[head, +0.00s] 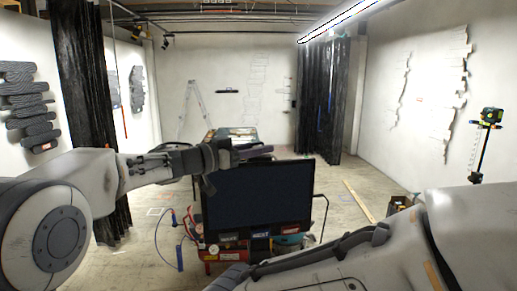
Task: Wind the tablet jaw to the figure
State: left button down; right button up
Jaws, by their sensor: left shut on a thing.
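A dark flat screen, which looks like the tablet (258,196), stands upright in the middle of the head view, with small labels along its lower edge. My left arm comes in from the left, and my left gripper (224,156) is at the tablet's top left corner. It is shut on a dark part there, which may be the tablet jaw; the fingers hide most of it, so I cannot tell its shape or how far it is wound. My right arm crosses the lower right, with its gripper out of view. I cannot pick out a figure for certain.
A red machine (212,254) and a blue cable (180,255) are below the tablet. A table (232,134) and a stepladder (192,105) stand behind. A dark stacked relief (28,105) hangs on the left wall. A tripod device (490,118) stands right.

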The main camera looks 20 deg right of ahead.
pick_arm(q)
jog(key=c, duration=0.5)
grip_release()
jog(key=shift+d+f, duration=0.1)
jog(key=b+v, duration=0.5)
jog(key=v, duration=0.5)
jog(key=shift+a, duration=0.25)
